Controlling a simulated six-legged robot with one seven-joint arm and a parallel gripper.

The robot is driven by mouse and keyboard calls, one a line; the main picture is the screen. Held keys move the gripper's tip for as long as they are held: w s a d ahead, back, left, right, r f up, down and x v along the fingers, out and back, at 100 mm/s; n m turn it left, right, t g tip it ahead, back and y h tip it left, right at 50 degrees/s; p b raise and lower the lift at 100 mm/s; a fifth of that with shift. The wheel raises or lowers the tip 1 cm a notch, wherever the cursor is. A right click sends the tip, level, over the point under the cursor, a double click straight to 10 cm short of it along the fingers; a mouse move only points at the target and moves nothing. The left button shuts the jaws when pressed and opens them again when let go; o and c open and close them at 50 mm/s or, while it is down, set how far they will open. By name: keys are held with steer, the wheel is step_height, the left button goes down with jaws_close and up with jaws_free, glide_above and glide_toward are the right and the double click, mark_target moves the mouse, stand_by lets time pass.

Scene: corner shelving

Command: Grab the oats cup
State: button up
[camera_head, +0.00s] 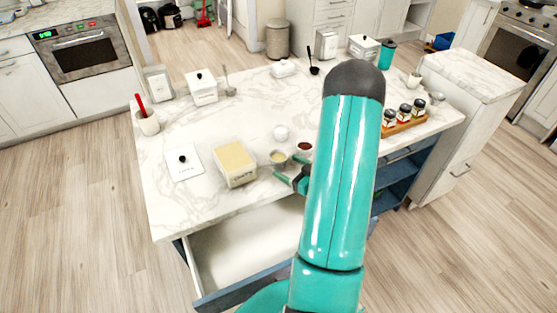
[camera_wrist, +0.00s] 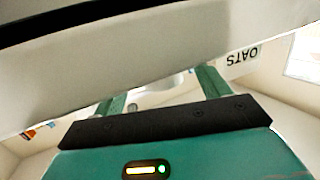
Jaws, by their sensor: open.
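In the head view a small metal cup with pale, oat-like contents (camera_head: 278,157) stands on the marble counter. My gripper (camera_head: 290,168) is close to its right and front side, partly hidden by my teal arm. In the wrist view my gripper (camera_wrist: 160,92) is open, its two teal fingers apart. A greyish rounded shape shows dimly between them; I cannot tell if it is the cup. A white container with an upside-down OATS label (camera_wrist: 243,60) is beyond the right finger. In the head view an open white box with pale yellow contents (camera_head: 235,160) stands left of the cup.
A cup with reddish-brown contents (camera_head: 304,147) and a small white item (camera_head: 281,132) are near the gripper. A white lid (camera_head: 183,163) lies left. A drawer (camera_head: 245,240) stands open below the counter edge. Spice jars on a wooden tray (camera_head: 405,125) are at right.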

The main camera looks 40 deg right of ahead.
mark_target(285, 165)
steer(key=w, duration=0.3)
steer(key=w+f, duration=0.1)
steer(key=w, duration=0.1)
steer(key=shift+w+a, duration=0.1)
steer(key=shift+a, duration=0.1)
steer(key=c, duration=1.1)
